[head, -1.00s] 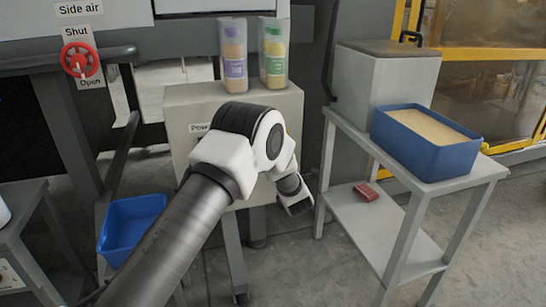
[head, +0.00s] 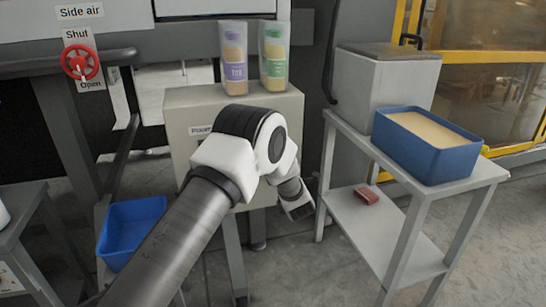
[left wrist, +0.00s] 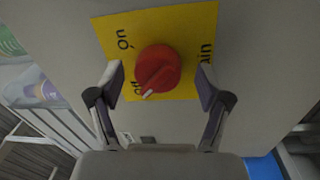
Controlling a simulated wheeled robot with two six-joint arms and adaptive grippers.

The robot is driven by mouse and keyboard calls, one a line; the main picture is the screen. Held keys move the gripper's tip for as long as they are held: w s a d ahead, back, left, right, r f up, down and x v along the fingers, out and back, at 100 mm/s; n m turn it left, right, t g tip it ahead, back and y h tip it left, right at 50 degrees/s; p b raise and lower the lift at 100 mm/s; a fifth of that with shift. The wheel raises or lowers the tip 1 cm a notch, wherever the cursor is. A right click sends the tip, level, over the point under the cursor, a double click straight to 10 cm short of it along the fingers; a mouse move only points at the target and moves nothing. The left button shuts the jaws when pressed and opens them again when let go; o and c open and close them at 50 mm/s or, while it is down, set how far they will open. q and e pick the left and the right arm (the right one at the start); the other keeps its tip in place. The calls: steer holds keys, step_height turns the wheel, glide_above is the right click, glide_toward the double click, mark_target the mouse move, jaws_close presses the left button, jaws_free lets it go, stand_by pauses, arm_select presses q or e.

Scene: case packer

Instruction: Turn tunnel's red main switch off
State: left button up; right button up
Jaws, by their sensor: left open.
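The red main switch (left wrist: 158,68) is a round knob on a yellow plate (left wrist: 181,24) in the left wrist view. The plate reads "On" above left, and "off" is partly covered beside the knob. The knob's white mark points down-left, close to the "off" lettering. My left gripper (left wrist: 160,82) is open, one finger on each side of the knob, with gaps visible to both. In the head view my left arm covers the switch on the front of the beige power box (head: 180,150), and the fingers are hidden. My right gripper is not in view.
A red valve wheel (head: 80,63) is at the upper left. A blue bin (head: 130,225) sits lower left. A grey trolley (head: 440,185) with a blue tub (head: 430,155) stands right.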

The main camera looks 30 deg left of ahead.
arm_select(q)
steer(key=r+v, duration=0.1)
steer(key=v, duration=1)
steer(key=shift+s+f, duration=0.25)
steer(key=shift+f, duration=0.2)
steer(key=shift+d, duration=0.1)
